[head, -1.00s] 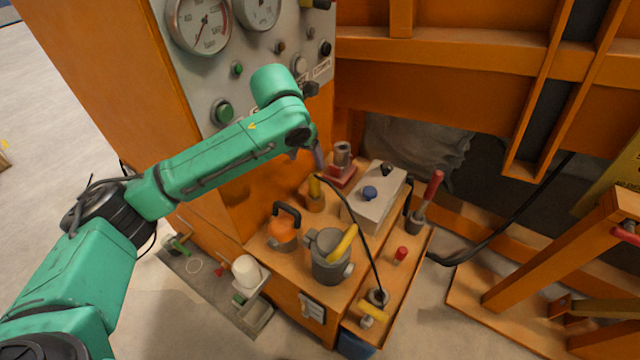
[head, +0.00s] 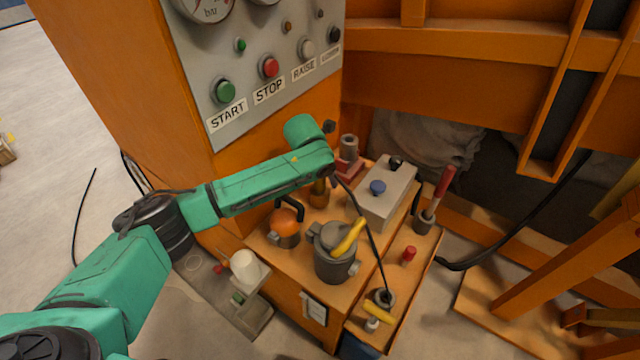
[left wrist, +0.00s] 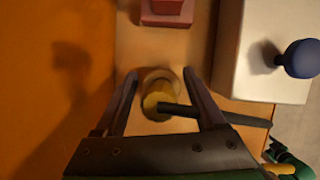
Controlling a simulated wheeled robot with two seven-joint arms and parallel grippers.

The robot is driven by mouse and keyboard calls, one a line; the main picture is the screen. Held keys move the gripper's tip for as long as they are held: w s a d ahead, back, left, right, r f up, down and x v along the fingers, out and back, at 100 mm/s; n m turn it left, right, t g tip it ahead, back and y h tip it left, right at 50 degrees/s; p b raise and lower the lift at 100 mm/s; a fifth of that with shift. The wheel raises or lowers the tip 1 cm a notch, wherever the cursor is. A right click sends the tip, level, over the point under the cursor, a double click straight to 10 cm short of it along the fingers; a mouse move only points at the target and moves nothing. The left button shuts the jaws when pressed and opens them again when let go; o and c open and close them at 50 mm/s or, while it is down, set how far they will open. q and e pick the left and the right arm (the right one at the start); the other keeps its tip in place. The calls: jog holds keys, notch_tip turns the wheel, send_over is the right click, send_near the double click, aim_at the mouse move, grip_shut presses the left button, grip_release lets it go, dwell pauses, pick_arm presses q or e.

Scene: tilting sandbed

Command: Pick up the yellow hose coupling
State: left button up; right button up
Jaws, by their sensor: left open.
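The yellow hose coupling (left wrist: 153,98) is a short yellow cylinder in the left wrist view, with a black hose (left wrist: 215,117) leading off to the right. It stands at a round brass-coloured socket (left wrist: 160,76) on the orange bench. In the head view the socket (head: 318,193) shows just under my left wrist, and the coupling is mostly hidden there. My left gripper (left wrist: 158,79) is open, with one finger on each side of the coupling. I see a gap on the left; on the right I cannot tell whether the finger touches. My right gripper is not in view.
A pale box with a blue knob (head: 377,187) stands close on the right. A red block (head: 347,165) is behind. The control panel (head: 270,95) rises behind my arm.

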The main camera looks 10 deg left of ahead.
pick_arm(q)
jog(key=shift+w+f, duration=0.1)
jog(key=shift+f, duration=0.1)
jog(key=shift+r, duration=0.1)
grip_shut()
